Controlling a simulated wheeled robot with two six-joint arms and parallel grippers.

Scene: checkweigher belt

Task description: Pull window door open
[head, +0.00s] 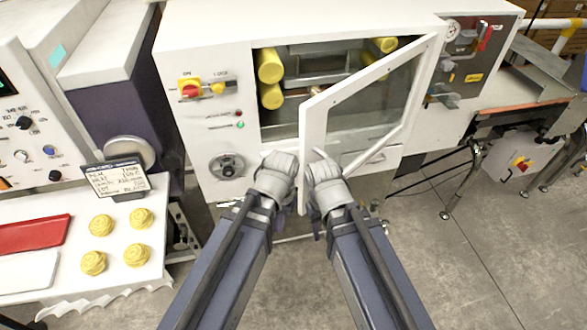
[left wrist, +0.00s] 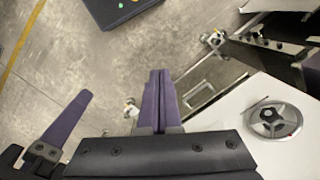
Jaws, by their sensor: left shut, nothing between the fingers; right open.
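The window door (head: 313,125) is a white frame around a clear pane. It stands partly open, swung out from the cabinet front with its free edge towards me. My left gripper (head: 278,172) is just left of that edge in the head view; its fingers are mostly hidden there. I cannot tell whether either touches the door.
The white cabinet (head: 200,110) has yellow rollers (head: 270,66) inside its opening. A handwheel (head: 227,167) sits left of my left gripper and also shows in the left wrist view (left wrist: 273,121). A table (head: 60,262) with yellow pieces stands at left. Floor is clear at lower right.

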